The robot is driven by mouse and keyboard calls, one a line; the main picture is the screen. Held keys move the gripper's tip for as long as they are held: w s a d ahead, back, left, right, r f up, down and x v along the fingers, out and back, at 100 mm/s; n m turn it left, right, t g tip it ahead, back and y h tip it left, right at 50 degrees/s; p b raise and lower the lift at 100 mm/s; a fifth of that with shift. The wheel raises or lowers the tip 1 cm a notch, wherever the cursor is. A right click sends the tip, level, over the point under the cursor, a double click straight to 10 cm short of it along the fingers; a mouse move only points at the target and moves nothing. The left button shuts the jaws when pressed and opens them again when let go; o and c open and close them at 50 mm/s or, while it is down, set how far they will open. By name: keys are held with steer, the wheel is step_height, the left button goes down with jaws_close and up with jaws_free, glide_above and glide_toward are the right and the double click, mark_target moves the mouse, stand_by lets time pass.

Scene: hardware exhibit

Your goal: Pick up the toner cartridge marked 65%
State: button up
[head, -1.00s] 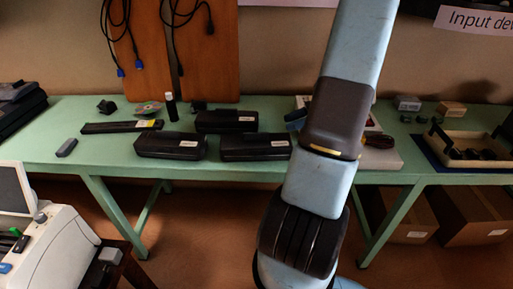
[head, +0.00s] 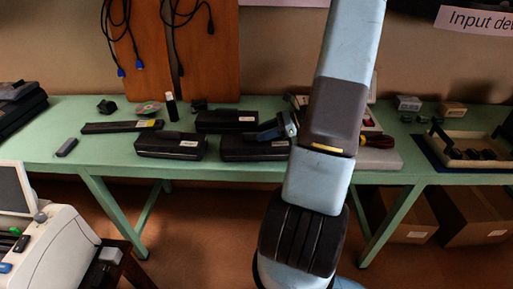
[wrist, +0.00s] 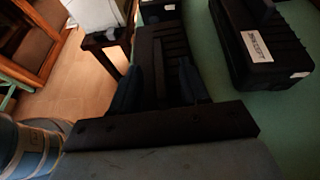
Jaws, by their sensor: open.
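Three black toner cartridges lie on the green table in the head view: one at front left (head: 170,146), one behind (head: 226,121), and one at front right (head: 243,150). Each has a small pale label, but I cannot read 65% on any of them. My gripper (head: 275,130) is over the right end of the front-right cartridge. In the wrist view my open gripper (wrist: 158,74) has its two dark blue fingers on either side of a ribbed black cartridge (wrist: 163,45). Whether they touch it is unclear. Another cartridge with a white label (wrist: 265,45) lies to the right.
A flat black bar (head: 110,127), a small dark bottle (head: 171,107) and a grey block (head: 67,147) are on the table's left part. A tray with dark items (head: 462,140) stands at right. Cables (head: 122,45) hang on boards behind.

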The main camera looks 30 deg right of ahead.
steer(key=shift+x, duration=1.55)
steer(key=shift+c, duration=0.4)
jaws_close()
